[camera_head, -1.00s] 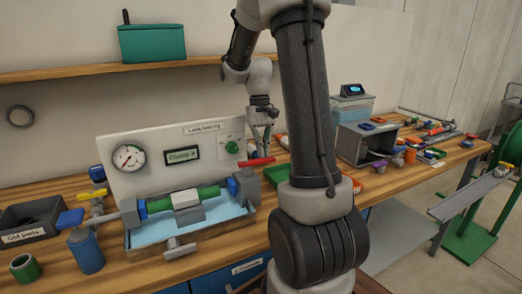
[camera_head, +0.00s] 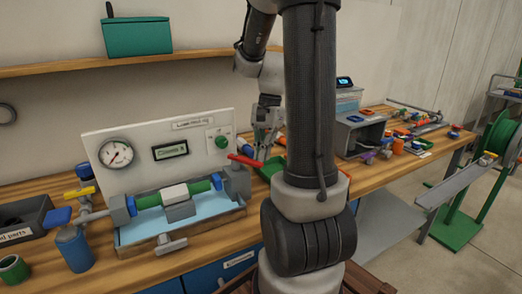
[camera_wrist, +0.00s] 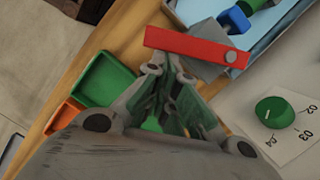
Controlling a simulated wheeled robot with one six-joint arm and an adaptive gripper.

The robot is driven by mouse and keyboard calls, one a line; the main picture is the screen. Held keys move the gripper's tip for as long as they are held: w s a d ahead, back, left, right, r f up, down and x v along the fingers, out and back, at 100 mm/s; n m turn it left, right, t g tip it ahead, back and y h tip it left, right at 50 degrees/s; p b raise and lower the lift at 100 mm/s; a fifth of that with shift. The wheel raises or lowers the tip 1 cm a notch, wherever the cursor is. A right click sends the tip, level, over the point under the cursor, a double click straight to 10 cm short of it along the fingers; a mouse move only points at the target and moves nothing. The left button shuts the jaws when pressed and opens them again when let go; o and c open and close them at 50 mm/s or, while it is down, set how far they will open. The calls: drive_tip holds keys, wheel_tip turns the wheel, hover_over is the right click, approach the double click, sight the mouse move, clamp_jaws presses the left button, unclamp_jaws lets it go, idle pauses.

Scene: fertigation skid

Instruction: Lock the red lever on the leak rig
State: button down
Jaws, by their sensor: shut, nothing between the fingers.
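The leak rig (camera_head: 110,190) stands on the wooden bench at the left, with a pressure gauge, a small display and a green tube over a blue tray. Its red lever (camera_head: 245,160) sits on the grey block at the rig's right end, and it also shows in the wrist view (camera_wrist: 190,45) as a red bar with a round pivot at its right end. My gripper (camera_wrist: 168,72) is shut and empty, with its fingertips close to the lever's near edge. I cannot tell whether they touch. In the head view my gripper (camera_head: 264,150) is beside the lever, partly behind it.
A green tray (camera_wrist: 103,80) and an orange tray (camera_wrist: 65,115) lie beside the rig. A green knob (camera_wrist: 274,112) is on the rig's panel. A grey open box (camera_head: 360,135) and several loose parts lie further right on the bench.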

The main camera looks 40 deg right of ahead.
sight(258, 162)
drive_tip(key=s+a+m, duration=0.1)
drive_tip(key=m, duration=0.1)
drive_tip(key=s+a+m+t, duration=0.1)
drive_tip(key=a+m, duration=0.1)
drive_tip(key=shift+s+m, duration=0.15)
drive_tip(key=shift+m, duration=0.15)
drive_tip(key=shift+a, duration=0.15)
idle(0.6)
drive_tip(key=shift+r, duration=0.3)
drive_tip(key=v, duration=0.9)
drive_tip(key=shift+s+r, duration=0.15)
